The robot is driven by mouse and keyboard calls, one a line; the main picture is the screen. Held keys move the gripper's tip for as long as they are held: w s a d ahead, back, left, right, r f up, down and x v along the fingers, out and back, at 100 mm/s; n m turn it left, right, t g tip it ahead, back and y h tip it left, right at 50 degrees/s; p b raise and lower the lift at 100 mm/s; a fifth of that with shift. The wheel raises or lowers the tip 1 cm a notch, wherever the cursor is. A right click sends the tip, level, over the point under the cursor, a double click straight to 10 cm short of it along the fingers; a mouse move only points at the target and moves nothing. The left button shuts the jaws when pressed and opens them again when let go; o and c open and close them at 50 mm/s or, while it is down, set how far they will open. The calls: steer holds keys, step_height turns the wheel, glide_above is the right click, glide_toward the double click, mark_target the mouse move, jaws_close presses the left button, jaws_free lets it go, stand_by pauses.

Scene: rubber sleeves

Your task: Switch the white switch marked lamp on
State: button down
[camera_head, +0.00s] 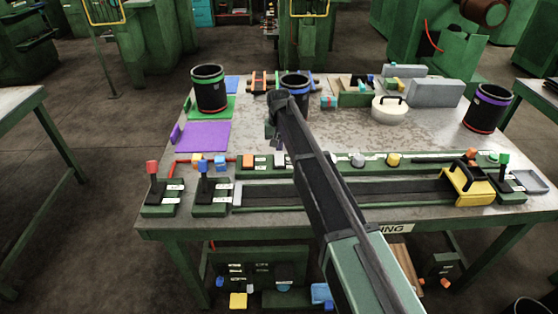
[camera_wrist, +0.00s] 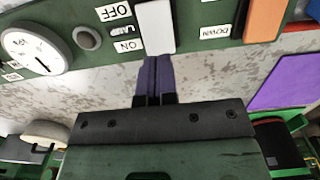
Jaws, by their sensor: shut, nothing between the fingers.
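The white switch (camera_wrist: 155,25) is a tall rocker on a green panel in the wrist view. Upside-down labels beside it read OFF near its upper end, LAMP in the middle and ON near its lower end. In the head view the switch (camera_head: 280,160) is small, just below my gripper. My gripper (camera_wrist: 158,58) is shut and empty, its dark purple fingertips at the ON end of the switch. I cannot tell whether they touch it. The head view shows my gripper (camera_head: 276,143) partly hidden by my arm. Which way the rocker is tipped is unclear.
An orange switch (camera_wrist: 265,20) labelled DOWN sits to the right on the same panel, and a round grey knob (camera_wrist: 87,37) and white dial (camera_wrist: 36,48) to the left. A black cup (camera_head: 295,86) stands behind my gripper. A yellow handled block (camera_head: 467,184) is at right.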

mark_target(279, 155)
steer(key=shift+f+b, duration=1.45)
stand_by(1.0)
steer(key=shift+r, duration=0.15)
step_height(279, 155, up, 7)
steer(key=p, duration=0.7)
